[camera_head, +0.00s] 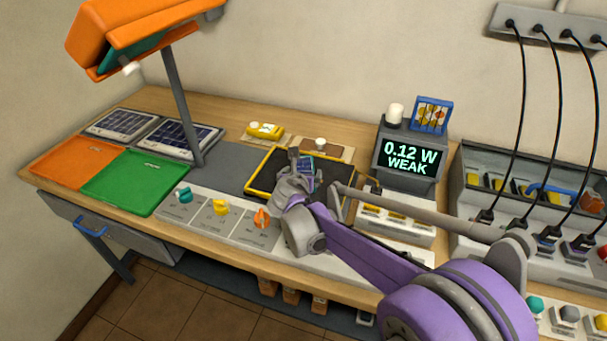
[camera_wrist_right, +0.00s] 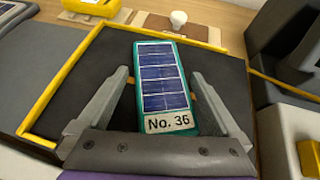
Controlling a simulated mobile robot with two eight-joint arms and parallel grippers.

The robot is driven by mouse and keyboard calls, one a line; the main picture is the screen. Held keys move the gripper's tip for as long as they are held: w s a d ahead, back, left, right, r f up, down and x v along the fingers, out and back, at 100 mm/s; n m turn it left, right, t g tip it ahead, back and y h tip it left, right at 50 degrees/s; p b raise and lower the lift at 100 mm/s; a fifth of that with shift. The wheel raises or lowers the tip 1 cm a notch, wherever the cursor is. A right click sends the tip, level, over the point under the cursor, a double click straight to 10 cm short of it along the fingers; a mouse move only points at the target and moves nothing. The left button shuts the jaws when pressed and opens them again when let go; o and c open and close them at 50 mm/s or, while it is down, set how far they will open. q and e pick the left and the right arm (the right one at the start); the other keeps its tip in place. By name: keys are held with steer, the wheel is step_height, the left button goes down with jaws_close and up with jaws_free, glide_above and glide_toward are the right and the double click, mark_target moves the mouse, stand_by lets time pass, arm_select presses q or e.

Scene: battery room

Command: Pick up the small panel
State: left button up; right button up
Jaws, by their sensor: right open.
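The small panel (camera_wrist_right: 164,82) is a slim teal-framed solar panel with blue cells and a "No. 36" label at its near end. It lies on a dark mat with a yellow rim (camera_wrist_right: 52,94). In the head view the panel (camera_head: 306,166) is partly hidden by my right gripper (camera_head: 316,172). My right gripper (camera_wrist_right: 160,78) is open, with one finger on each side of the panel and a gap visible on both sides. Whether the fingertips are level with the panel or above it is hard to tell. My left gripper is not in view.
A display (camera_head: 408,157) reading "0.12 W WEAK" stands right of the mat. A control strip with knobs (camera_head: 221,206) runs along the front. Orange (camera_head: 76,160) and green (camera_head: 135,183) trays and larger panels (camera_head: 121,124) lie left. A lamp post (camera_head: 181,100) rises behind the trays.

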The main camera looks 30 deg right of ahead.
steer(key=shift+r, duration=0.1)
steer(key=c, duration=1.6)
